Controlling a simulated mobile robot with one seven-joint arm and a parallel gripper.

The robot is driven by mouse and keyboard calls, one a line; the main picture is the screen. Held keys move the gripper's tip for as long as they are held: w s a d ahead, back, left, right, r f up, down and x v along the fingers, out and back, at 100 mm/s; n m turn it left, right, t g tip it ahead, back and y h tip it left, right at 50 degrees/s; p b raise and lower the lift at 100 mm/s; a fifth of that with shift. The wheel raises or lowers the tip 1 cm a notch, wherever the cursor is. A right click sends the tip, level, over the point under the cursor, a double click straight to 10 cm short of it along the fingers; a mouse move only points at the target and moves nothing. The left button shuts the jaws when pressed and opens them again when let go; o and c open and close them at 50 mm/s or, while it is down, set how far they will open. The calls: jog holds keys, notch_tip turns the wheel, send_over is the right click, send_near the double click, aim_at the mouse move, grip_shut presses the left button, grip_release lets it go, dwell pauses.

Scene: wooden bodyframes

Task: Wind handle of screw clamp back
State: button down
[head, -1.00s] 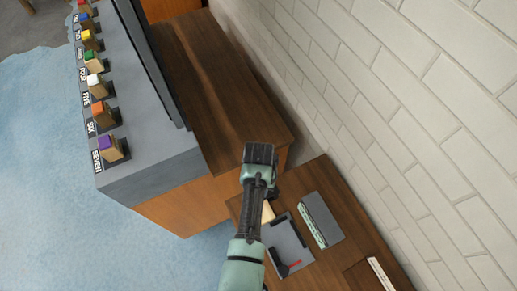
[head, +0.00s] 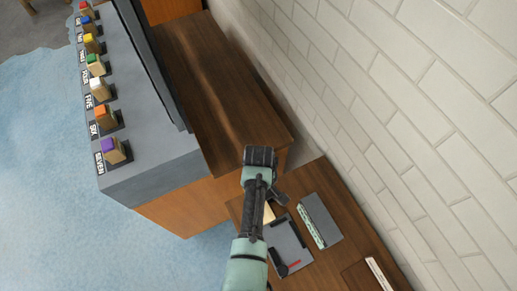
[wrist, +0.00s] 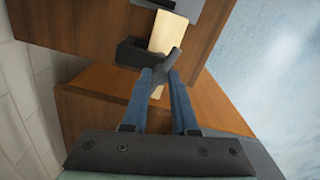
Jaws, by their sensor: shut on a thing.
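In the wrist view, the two blue fingers of my gripper (wrist: 163,84) are closed on a short dark grey bar, which looks like the clamp handle (wrist: 169,63). The black body of the screw clamp (wrist: 134,51) sits just beyond, at the table edge, beside a pale wooden board (wrist: 167,34). The handle appears slanted across the board. In the head view, my arm hides the fingertips and most of the clamp; part of the pale board (head: 269,213) shows beside the arm.
A grey plate with a red stick (head: 289,243) and a grey tray (head: 321,219) lie on the brown table (head: 312,178). A brick wall (head: 400,110) runs along the right. A grey-topped bench (head: 150,160) with several coloured blocks stands left.

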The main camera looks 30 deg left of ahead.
jog(key=shift+s+f+n, duration=0.25)
jog(key=shift+n, duration=0.25)
jog(key=c, duration=0.9)
grip_release()
jog(key=shift+o, duration=1.3)
jog(key=shift+w, duration=0.2)
jog(key=shift+r, duration=0.1)
jog(key=shift+r, duration=0.1)
notch_tip(320, 180, up, 13)
jog(key=b, duration=0.1)
jog(key=shift+c, duration=0.3)
